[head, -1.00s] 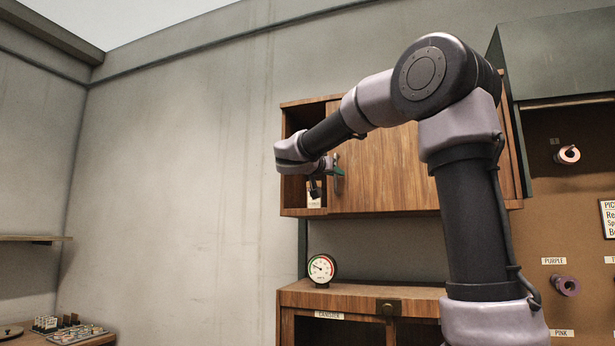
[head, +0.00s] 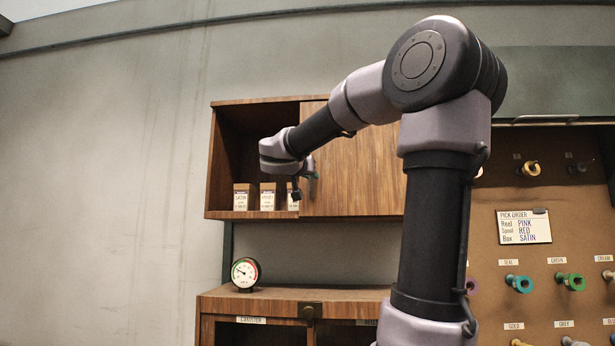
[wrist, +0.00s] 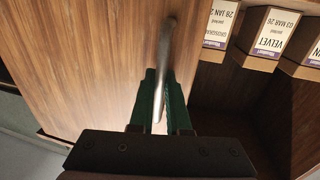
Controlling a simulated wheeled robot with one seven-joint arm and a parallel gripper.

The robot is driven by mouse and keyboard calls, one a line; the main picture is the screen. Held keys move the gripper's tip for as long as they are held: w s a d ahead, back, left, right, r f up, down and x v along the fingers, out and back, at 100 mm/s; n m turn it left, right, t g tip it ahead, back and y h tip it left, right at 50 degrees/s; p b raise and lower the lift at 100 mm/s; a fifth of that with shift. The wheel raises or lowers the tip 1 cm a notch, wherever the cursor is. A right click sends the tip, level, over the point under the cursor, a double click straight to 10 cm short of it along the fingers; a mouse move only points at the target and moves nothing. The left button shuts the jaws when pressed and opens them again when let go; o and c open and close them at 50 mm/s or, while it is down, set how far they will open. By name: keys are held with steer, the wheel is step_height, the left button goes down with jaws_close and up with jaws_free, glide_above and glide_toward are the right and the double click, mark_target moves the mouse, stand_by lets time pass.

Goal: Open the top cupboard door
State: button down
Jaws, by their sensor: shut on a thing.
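The top cupboard (head: 265,214) hangs on the wall, and its wooden sliding door (head: 352,175) covers the right part. The left part is open and shows a dark inside. My gripper (head: 308,176) is at the door's left edge. In the wrist view its green fingers (wrist: 160,105) are shut on the upright metal door handle (wrist: 166,45). The door face (wrist: 80,60) fills the left of that view.
Small labelled boxes stand in the open part, among them a satin box (head: 241,198) and, in the wrist view, a velvet box (wrist: 268,35). Below, a round gauge (head: 245,272) stands on a lower cabinet (head: 290,299). A pegboard with reels (head: 519,283) is at the right.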

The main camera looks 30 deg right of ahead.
steer(key=c, duration=1.2)
jaws_free()
steer(key=shift+o, duration=0.2)
steer(key=v, duration=1)
steer(key=shift+s+a, duration=0.3)
